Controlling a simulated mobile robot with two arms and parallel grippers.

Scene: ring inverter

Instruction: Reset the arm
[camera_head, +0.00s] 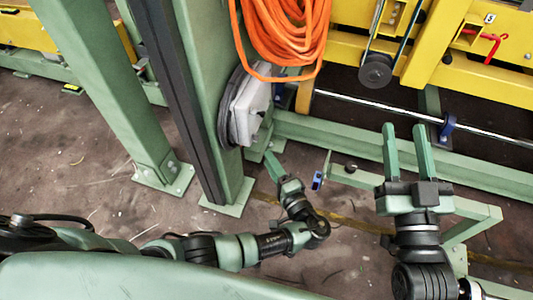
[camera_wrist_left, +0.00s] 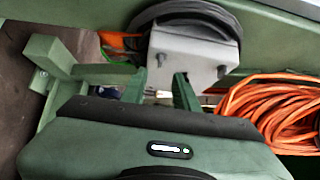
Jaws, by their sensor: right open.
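My left arm comes in from the left, and its left gripper (camera_head: 298,160) is at the middle of the head view, just below and right of a grey box (camera_head: 252,102) mounted on a green post. Its two green fingers are apart, with nothing seen between them. In the left wrist view, the left gripper (camera_wrist_left: 160,82) points toward the grey box (camera_wrist_left: 190,58) and a black round hub behind it. My right gripper (camera_head: 407,135) is to the right, fingers spread and empty, in front of a green rail. Whether the left fingers touch the box cannot be told.
An orange cable coil (camera_head: 285,30) hangs above the grey box, and it shows at right in the left wrist view (camera_wrist_left: 270,108). Green posts (camera_head: 105,80) stand at left. A yellow frame (camera_head: 465,70) and a metal rod (camera_head: 400,113) lie beyond the right gripper. Floor at left is open.

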